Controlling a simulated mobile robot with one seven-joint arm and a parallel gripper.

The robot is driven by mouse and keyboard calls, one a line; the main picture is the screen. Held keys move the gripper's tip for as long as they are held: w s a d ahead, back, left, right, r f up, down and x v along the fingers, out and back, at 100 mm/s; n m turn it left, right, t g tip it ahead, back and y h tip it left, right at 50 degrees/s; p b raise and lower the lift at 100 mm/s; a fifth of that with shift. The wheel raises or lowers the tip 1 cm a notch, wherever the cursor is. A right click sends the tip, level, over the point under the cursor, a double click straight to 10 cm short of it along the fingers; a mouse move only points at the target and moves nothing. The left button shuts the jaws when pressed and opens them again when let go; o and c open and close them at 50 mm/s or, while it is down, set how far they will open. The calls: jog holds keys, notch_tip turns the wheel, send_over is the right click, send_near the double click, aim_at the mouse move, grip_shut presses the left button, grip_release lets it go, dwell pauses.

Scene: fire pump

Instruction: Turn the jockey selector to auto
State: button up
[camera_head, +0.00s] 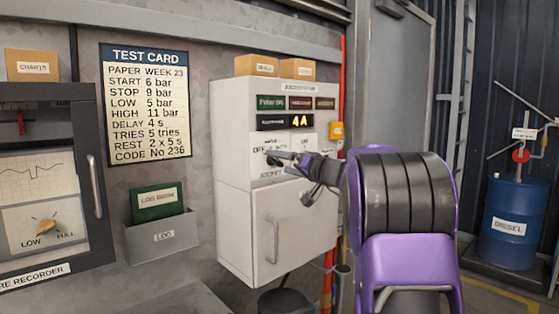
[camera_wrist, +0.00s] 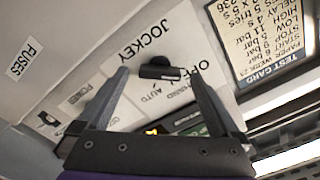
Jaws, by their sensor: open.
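The jockey selector (camera_wrist: 160,68) is a black bar knob on the white panel, under the word JOCKEY in the wrist view. OFF, HAND and AUTO are printed around it. The knob's bar lies nearly level in that picture, its right end towards OFF; its exact pointing is hard to read. My gripper (camera_wrist: 158,74) is open, with one fingertip on each side of the knob; I cannot tell whether either touches it. In the head view my gripper (camera_head: 284,159) reaches the front of the white cabinet (camera_head: 232,215) and partly hides the knob.
A test card (camera_head: 148,103) hangs on the wall at left. A red pipe (camera_head: 342,85) runs beside the cabinet.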

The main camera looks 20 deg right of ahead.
jog(key=shift+x, duration=0.85)
jog(key=c, duration=1.4)
